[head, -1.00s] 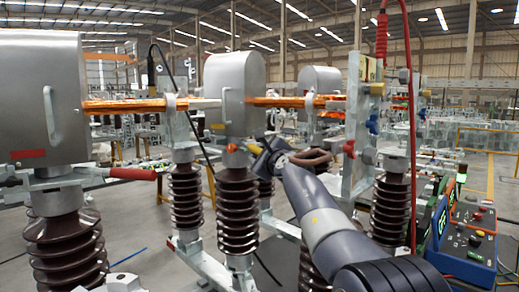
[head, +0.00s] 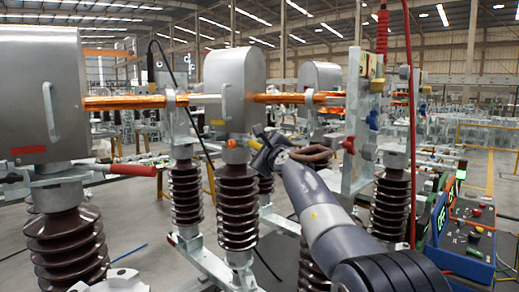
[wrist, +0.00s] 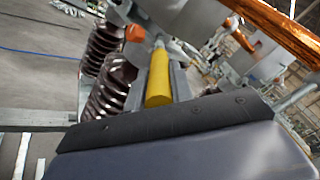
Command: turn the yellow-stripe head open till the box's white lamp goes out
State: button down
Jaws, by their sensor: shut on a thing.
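The yellow-stripe head (head: 234,85) is a grey metal housing with a side handle, on a brown ribbed insulator (head: 237,210) in the middle of the head view. Its small yellow stripe (head: 217,123) is low on the front. My gripper (head: 262,150) is just below and right of it. In the wrist view my gripper is shut on a yellow lever grip (wrist: 158,80), with an orange knob (wrist: 134,33) beyond it.
A red-stripe head (head: 40,90) with a red lever grip (head: 132,170) stands at the left. Another head (head: 318,77) is behind. Orange-copper bars (head: 125,102) run between the heads. A red cable (head: 410,120) hangs right of my arm.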

jog(key=shift+w+d+f+b, duration=0.15)
jog(key=shift+d+b, duration=0.1)
jog(key=shift+b, duration=0.15)
jog(key=shift+w+d+n+y+b, duration=0.2)
jog(key=shift+d+n+y+b, duration=0.2)
jog(key=shift+d+y+b, duration=0.15)
jog(key=c, duration=1.3)
grip_release()
jog(key=shift+o, duration=0.2)
jog(key=shift+d, duration=0.1)
